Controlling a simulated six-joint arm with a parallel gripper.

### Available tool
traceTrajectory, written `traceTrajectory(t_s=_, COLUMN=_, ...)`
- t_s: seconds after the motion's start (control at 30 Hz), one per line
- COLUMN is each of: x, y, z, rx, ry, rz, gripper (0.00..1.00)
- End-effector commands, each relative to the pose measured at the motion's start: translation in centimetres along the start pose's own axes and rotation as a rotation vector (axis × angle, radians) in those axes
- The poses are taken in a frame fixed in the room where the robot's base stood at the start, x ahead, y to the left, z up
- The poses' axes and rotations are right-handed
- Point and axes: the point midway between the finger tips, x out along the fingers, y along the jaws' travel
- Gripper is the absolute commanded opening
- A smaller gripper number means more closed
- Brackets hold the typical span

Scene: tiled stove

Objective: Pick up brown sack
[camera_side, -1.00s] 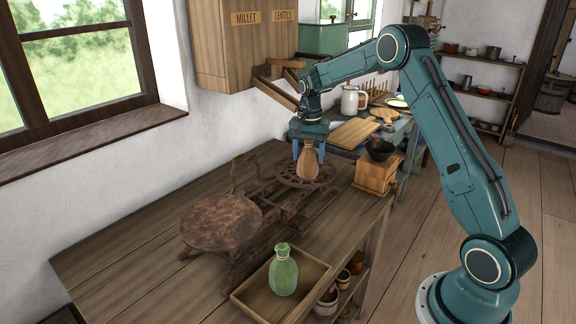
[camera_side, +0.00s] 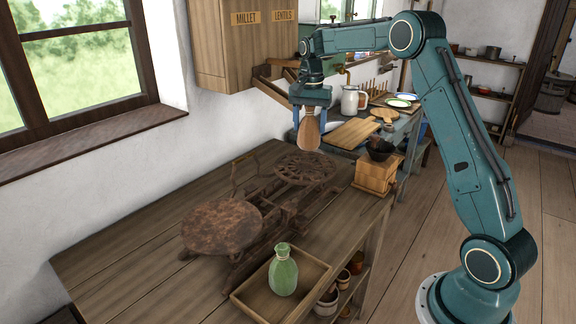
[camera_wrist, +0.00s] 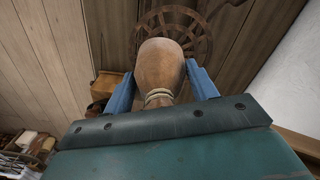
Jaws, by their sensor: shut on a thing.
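The brown sack (camera_side: 308,132) hangs between the blue fingers of my gripper (camera_side: 309,113), clear above the balance scale's far spoked plate (camera_side: 305,168). In the wrist view the sack (camera_wrist: 160,70) shows its rounded bottom and the tied cord at its neck. The gripper's blue fingers (camera_wrist: 161,92) are on both sides of the neck, shut on it. The spoked plate (camera_wrist: 172,28) is empty below the sack.
A rusty round plate (camera_side: 221,227) forms the near side of the scale. A wooden box with a dark bowl (camera_side: 376,175) stands right of the scale. A wall cupboard (camera_side: 245,45) hangs behind.

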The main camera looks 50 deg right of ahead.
Motion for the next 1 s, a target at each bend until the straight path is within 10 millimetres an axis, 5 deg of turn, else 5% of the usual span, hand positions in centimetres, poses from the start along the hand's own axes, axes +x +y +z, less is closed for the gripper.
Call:
traceTrajectory(t_s=0.2, x=-5.2, y=-0.1, z=-0.1, rx=0.0, ry=0.005, rz=-0.005, gripper=0.29)
traceTrajectory(t_s=0.4, x=-8.1, y=-0.1, z=-0.1, rx=0.0, ry=0.003, rz=-0.003, gripper=0.29)
traceTrajectory(t_s=1.0, x=-10.2, y=0.0, z=0.0, rx=0.0, ry=0.001, rz=-0.001, gripper=0.29)
